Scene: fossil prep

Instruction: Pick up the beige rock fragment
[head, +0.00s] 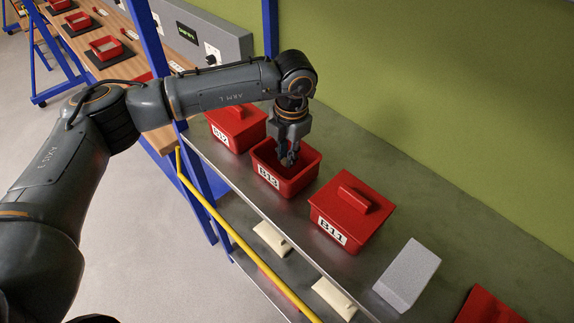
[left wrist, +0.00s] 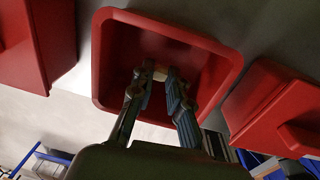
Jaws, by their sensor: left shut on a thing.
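My left gripper (head: 289,158) reaches down into the open red bin labelled B13 (head: 301,182). In the left wrist view the gripper (left wrist: 160,78) has its fingers inside the bin (left wrist: 101,62), shut on a small beige rock fragment (left wrist: 160,73). Only a little of the fragment shows between the fingertips. In the head view it is hidden by the gripper and the bin wall. I cannot tell whether the fragment touches the bin floor. My right gripper is not in view.
The lidded red bin B12 (head: 236,127) stands left of B13, and lidded B11 (head: 349,213) to its right. A grey block (head: 408,274) lies farther right on the metal shelf. A yellow rail (head: 229,238) runs along the front. A green wall (head: 450,110) stands behind.

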